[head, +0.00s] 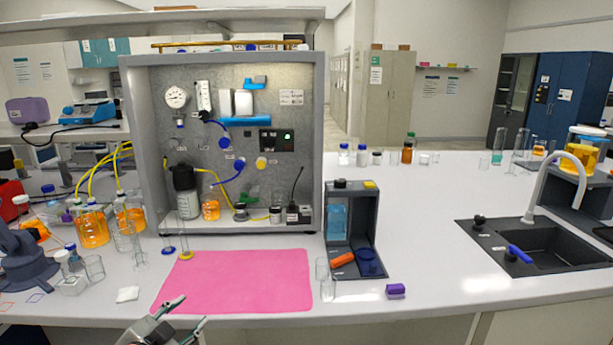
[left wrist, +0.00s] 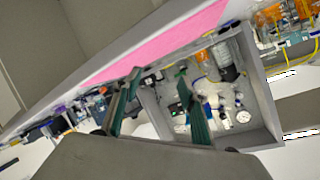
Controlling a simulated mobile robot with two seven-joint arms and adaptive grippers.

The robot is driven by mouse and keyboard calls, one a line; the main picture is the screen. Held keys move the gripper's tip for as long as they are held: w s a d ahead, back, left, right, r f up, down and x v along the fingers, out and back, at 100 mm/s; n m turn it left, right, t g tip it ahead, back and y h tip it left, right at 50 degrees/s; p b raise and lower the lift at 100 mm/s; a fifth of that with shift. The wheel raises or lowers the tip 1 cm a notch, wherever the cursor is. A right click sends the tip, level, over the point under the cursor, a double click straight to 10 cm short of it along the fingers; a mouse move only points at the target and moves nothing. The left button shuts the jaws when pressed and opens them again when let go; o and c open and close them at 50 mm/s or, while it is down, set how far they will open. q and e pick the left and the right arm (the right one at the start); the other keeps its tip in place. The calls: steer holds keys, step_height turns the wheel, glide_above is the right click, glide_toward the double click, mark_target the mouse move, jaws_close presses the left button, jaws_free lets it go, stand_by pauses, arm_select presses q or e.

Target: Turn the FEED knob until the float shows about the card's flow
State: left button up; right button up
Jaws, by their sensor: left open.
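The grey rig cabinet (head: 314,150) stands on the bench, its panel facing me. The flow tube (head: 204,97) is a narrow upright scale beside a round gauge (head: 177,97); its float is too small to read. A white card (head: 291,97) is at the panel's upper right, its text unreadable. The panel has a blue knob (head: 225,142), a second blue knob (head: 240,165) and a yellow knob (head: 261,163); I cannot tell which is FEED. My left gripper (head: 192,310) is open and empty at the bench's front edge, well apart from the panel. In the left wrist view, the rig appears inverted beyond its open fingers (left wrist: 159,75).
A pink mat (head: 235,282) lies before the rig. Orange bottles (head: 92,230) and glassware stand left. A sink (head: 545,243) is far right; the bench between is clear.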

arm_select(q)
steer(key=s+d+f+n+g, duration=0.1)
steer(key=s+d+f+n, duration=0.1)
steer(key=s+f, duration=1.1)
steer(key=s+d+f+n+g, duration=0.2)
steer(key=s+f+n, duration=0.1)
steer(key=s+f, duration=1)
step_height(320, 180, down, 3)
steer(key=shift+d+f, duration=0.1)
steer(key=shift+d, duration=0.2)
stand_by(1.2)
